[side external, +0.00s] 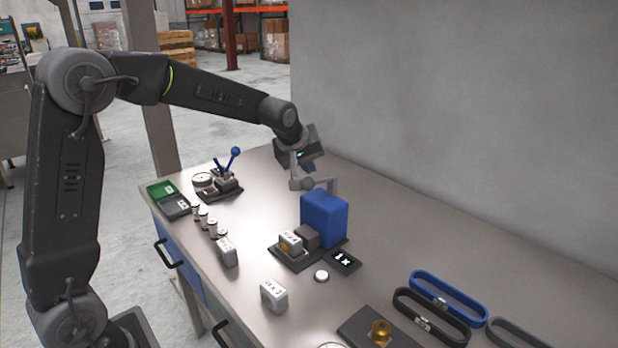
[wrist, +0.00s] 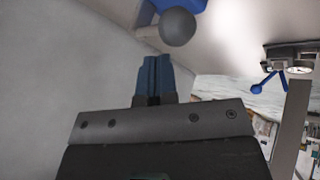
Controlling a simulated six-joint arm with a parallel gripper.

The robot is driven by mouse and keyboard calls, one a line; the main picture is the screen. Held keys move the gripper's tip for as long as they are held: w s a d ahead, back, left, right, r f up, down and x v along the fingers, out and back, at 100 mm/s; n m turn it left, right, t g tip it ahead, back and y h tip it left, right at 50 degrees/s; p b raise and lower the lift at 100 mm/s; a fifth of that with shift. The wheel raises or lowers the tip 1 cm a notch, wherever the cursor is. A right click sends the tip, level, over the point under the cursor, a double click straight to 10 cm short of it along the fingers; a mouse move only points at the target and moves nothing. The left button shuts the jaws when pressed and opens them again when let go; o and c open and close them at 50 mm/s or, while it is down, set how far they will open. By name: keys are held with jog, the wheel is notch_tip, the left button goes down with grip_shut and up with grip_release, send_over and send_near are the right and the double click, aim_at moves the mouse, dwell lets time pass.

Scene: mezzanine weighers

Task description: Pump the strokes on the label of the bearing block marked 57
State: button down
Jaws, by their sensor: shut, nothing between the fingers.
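A blue machine (side external: 324,218) with a grey crank arm and a grey ball knob (side external: 296,184) stands on a dark base. A light grey bearing block (side external: 290,243) with a label sits on that base in front of it. Two more labelled blocks stand on the bench, one at left (side external: 227,253) and one nearer (side external: 273,296). I cannot read their labels surely. My gripper (side external: 310,167) is shut and empty, just above and behind the knob. In the wrist view its blue fingers (wrist: 153,76) point towards the grey knob (wrist: 177,26), with a gap between.
A small display (side external: 343,262) and a round button (side external: 321,276) lie near the machine. A gauge (side external: 203,180) with a blue-knobbed lever unit (side external: 228,178) stands at the back left, beside a green-lidded box (side external: 162,189). Belts (side external: 447,296) lie at right. A wall runs behind.

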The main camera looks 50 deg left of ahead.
jog(key=shift+w+r, duration=0.1)
jog(key=shift+r, duration=0.4)
jog(key=shift+w+r, duration=0.25)
jog(key=shift+r, duration=1)
jog(key=shift+w+r, duration=0.2)
jog(key=shift+r, duration=1)
dwell(0.7)
jog(key=r, duration=0.3)
jog(key=shift+w+r, duration=0.35)
jog(key=shift+w, duration=0.05)
jog(key=shift+s+f, duration=0.3)
jog(key=shift+f, duration=1.15)
jog(key=shift+s+f, duration=0.25)
jog(key=shift+f, duration=1.2)
jog(key=shift+s+f, duration=0.3)
jog(key=shift+f, duration=1.15)
jog(key=shift+f, duration=0.1)
